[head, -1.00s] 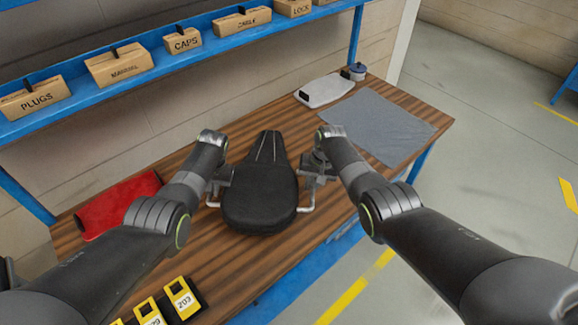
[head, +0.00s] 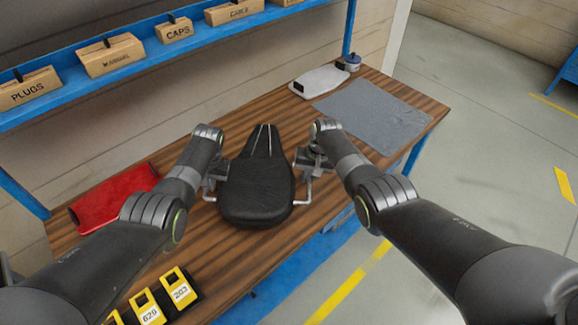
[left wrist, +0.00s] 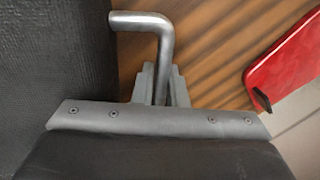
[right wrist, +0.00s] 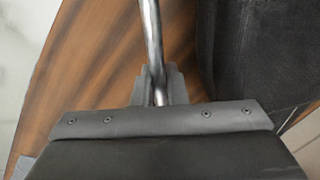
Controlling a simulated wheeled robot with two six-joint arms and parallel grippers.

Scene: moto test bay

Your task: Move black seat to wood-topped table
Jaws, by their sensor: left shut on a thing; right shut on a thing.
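The black seat (head: 256,190) is over the wood-topped table (head: 225,260), its narrow end towards the wall; I cannot tell whether it touches the top. A bent metal bar sticks out at each side. My left gripper (head: 212,188) is shut on the left bar, which shows in the left wrist view (left wrist: 146,20) with the seat's dark side (left wrist: 60,60). My right gripper (head: 306,180) is shut on the right bar, seen in the right wrist view (right wrist: 152,40) beside the seat (right wrist: 255,50). The seat's underside is hidden.
Yellow number tags (head: 178,289) are at the front edge. A grey mat (head: 372,117), a light pad (head: 320,82) and a small tub (head: 352,62) are at the right. A blue shelf (head: 75,88) with boxes runs above the back.

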